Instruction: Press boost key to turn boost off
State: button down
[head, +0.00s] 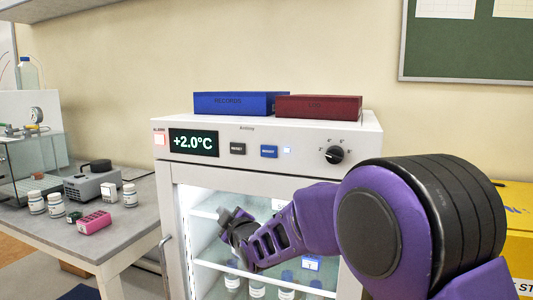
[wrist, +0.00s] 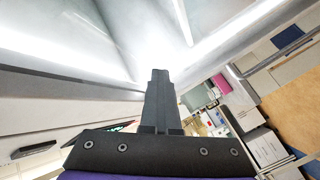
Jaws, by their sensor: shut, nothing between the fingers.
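The boost key (head: 269,151) is a blue button on the white front panel of the fridge, with a small lit bluish-white lamp (head: 287,149) just right of it. My gripper (head: 228,216) is shut and empty in front of the fridge's glass door, below the key and a little to its left, apart from the key. In the wrist view the shut fingers (wrist: 160,78) point toward bright glass. I cannot make out the boost key in the wrist view.
Blue (head: 240,103) and red (head: 318,107) boxes lie on top. A side table (head: 125,222) holds bottles and instruments at left.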

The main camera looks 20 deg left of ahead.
aim_at(241, 197)
jog(key=shift+m+t, duration=0.3)
jog(key=shift+t, duration=0.2)
jog(key=d+r, duration=0.1)
jog(key=d, duration=0.1)
jog(key=w+d+r, duration=0.1)
jog(key=d+r, duration=0.1)
jog(key=shift+w+r, duration=0.1)
jog(key=shift+w, duration=0.1)
jog(key=shift+s+d+r, duration=0.15)
jog(key=shift+d+r, duration=0.2)
jog(key=shift+d, duration=0.4)
jog(key=shift+s+d+f, duration=0.15)
jog(key=shift+s, duration=0.85)
jog(key=shift+s+a+f, duration=0.1)
jog(key=shift+s+a, duration=0.05)
jog(key=shift+s, duration=0.55)
jog(key=shift+s+a+f, duration=0.1)
jog(key=shift+s+a, duration=0.1)
jog(key=shift+s, duration=0.55)
jog(key=shift+s+a, duration=0.15)
jog(key=shift+s, duration=0.55)
